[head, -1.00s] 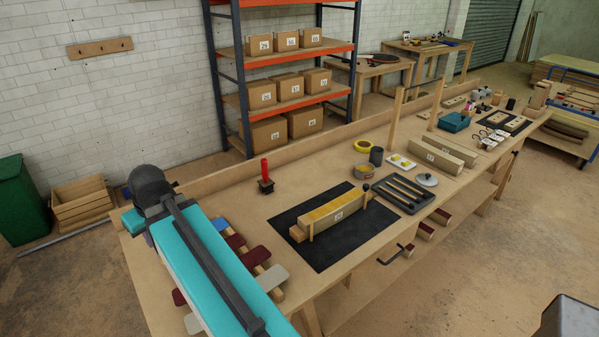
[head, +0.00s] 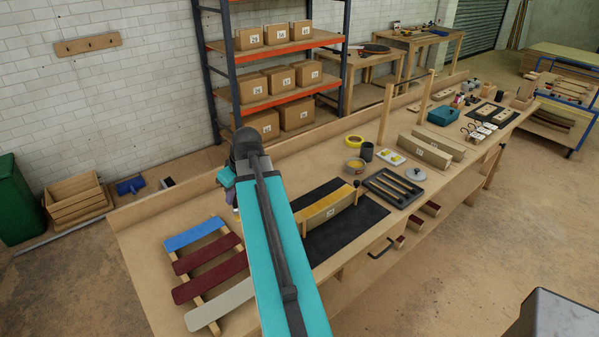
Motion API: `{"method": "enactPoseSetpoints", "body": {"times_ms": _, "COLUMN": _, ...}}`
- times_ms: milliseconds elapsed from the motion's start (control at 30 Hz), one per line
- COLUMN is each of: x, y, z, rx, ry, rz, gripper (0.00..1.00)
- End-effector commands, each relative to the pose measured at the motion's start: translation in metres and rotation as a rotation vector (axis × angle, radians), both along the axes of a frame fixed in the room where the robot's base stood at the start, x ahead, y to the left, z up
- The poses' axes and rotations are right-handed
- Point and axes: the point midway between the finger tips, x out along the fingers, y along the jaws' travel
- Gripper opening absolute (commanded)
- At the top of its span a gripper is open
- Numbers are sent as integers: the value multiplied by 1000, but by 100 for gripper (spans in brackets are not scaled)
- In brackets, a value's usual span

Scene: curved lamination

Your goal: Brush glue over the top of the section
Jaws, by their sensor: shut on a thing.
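The section is a long pale wood block (head: 334,208) with a numbered label on its side, lying on a black mat (head: 352,227). A round pot with yellow contents (head: 355,165) stands behind the section. My teal arm crosses the middle of the head view and folds down behind itself. No brush can be made out.
Blue, dark red and pale slats (head: 207,254) lie across rails left of my arm. A yellow tape roll (head: 354,141), a dark cup (head: 367,152) and a dark slotted tray (head: 394,187) are near the section. Two wood posts (head: 385,115) rise behind.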

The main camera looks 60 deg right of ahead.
Motion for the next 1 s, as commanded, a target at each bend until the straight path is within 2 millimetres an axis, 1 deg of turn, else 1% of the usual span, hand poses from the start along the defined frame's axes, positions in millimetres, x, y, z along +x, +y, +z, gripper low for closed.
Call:
{"method": "enactPoseSetpoints", "body": {"times_ms": 33, "x": -7, "y": -15, "z": 5, "rx": 1, "ry": 0, "rz": -7, "gripper": 0}}
{"method": "enactPoseSetpoints", "body": {"times_ms": 200, "x": -33, "y": -55, "z": 10, "rx": 0, "ry": -1, "rz": -14, "gripper": 0}}
{"method": "enactPoseSetpoints", "body": {"times_ms": 367, "x": -61, "y": -91, "z": 15, "rx": 1, "ry": -1, "rz": -21, "gripper": 0}}
{"method": "enactPoseSetpoints", "body": {"times_ms": 500, "x": -86, "y": -120, "z": 19, "rx": 1, "ry": -1, "rz": -27, "gripper": 0}}
{"method": "enactPoseSetpoints", "body": {"times_ms": 600, "x": -102, "y": -137, "z": 22, "rx": 1, "ry": -1, "rz": -29, "gripper": 0}}
{"method": "enactPoseSetpoints", "body": {"times_ms": 700, "x": -115, "y": -149, "z": 23, "rx": 1, "ry": -1, "rz": -31, "gripper": 0}}
{"method": "enactPoseSetpoints", "body": {"times_ms": 800, "x": -123, "y": -157, "z": 24, "rx": 0, "ry": -1, "rz": -30, "gripper": 0}}
{"method": "enactPoseSetpoints", "body": {"times_ms": 1000, "x": -127, "y": -159, "z": 23, "rx": 0, "ry": -1, "rz": -30, "gripper": 0}}
